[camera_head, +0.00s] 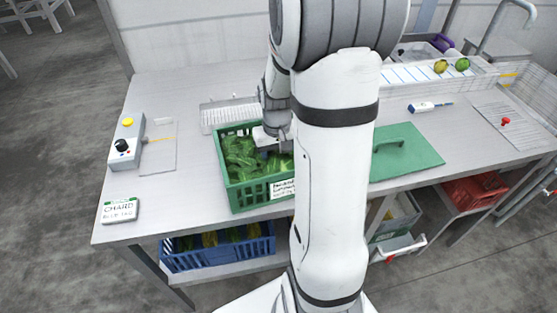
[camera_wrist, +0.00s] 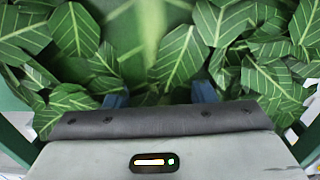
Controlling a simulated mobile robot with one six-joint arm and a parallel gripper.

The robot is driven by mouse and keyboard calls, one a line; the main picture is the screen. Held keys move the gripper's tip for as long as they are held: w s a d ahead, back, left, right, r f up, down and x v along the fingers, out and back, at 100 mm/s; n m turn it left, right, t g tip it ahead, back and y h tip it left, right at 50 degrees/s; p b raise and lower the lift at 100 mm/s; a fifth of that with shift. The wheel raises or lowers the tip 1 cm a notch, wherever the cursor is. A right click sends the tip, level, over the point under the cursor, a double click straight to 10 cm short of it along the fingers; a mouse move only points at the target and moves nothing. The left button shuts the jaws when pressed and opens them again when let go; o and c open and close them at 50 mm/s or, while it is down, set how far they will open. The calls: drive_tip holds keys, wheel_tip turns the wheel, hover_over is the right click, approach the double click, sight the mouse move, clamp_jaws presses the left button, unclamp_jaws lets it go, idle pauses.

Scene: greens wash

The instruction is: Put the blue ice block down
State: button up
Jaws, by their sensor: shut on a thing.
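My gripper (camera_head: 272,143) is down in a green crate (camera_head: 262,195) filled with leafy greens (camera_head: 243,158). In the wrist view, the two bluish fingers of my gripper (camera_wrist: 160,97) stand apart among dark green leaves (camera_wrist: 183,55) with pale veins. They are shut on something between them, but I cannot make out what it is. No blue ice block can be clearly made out in either view; leaves, the gripper body and my arm hide part of the crate.
A green board (camera_head: 405,155) lies right of my arm. A blue crate (camera_head: 218,252) sits on the shelf below.

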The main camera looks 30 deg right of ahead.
sight(277, 160)
drive_tip(key=shift+f, duration=0.9)
drive_tip(key=shift+f, duration=0.25)
drive_tip(key=o, duration=1.1)
drive_tip(key=shift+r, duration=0.1)
drive_tip(key=shift+c, duration=0.2)
wheel_tip(277, 160, up, 12)
drive_tip(key=s+a+r+n+t, duration=0.2)
drive_tip(key=s+a+r, duration=0.2)
drive_tip(key=s+a, duration=0.7)
drive_tip(key=shift+s+a+t, duration=0.4)
drive_tip(key=shift+s, duration=0.35)
